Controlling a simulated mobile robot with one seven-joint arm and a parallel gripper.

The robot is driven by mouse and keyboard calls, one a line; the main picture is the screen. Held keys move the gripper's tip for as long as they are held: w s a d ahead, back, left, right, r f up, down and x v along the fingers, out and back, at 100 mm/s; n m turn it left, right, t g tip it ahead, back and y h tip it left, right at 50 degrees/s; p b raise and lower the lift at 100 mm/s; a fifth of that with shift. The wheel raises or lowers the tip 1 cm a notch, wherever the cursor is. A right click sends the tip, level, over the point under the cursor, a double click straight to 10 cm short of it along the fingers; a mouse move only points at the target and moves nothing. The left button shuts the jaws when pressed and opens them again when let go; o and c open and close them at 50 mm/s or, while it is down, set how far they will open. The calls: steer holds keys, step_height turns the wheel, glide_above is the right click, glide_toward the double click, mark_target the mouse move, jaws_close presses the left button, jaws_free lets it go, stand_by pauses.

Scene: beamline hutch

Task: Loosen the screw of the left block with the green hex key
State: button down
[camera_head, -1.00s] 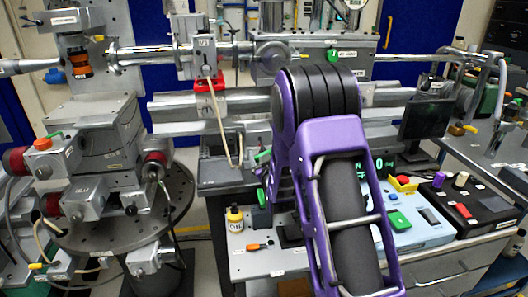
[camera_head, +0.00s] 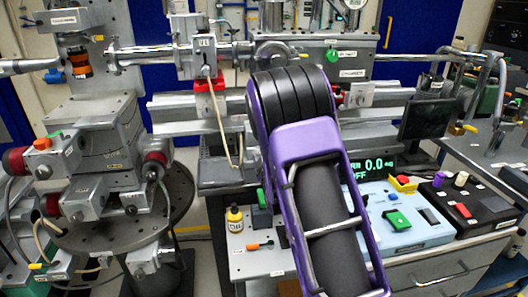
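My purple and black arm (camera_head: 300,160) fills the middle of the view, and my gripper is hidden behind it. The left block appears to be the grey block (camera_head: 206,58) with a red base (camera_head: 208,86) on the rail at the upper left of my arm. Its screw is too small to make out. A small green piece (camera_head: 262,197) shows above a dark holder (camera_head: 261,217) on the bench, just left of my arm. I cannot tell whether it is the green hex key.
A blue control box (camera_head: 400,215) and a black one (camera_head: 460,203) stand to the right. A dark screen (camera_head: 425,119) hangs near the rail (camera_head: 190,120).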

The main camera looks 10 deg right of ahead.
steer(key=shift+n, duration=0.9)
steer(key=n, duration=0.4)
steer(key=shift+s, duration=0.15)
steer(key=shift+s, duration=1.9)
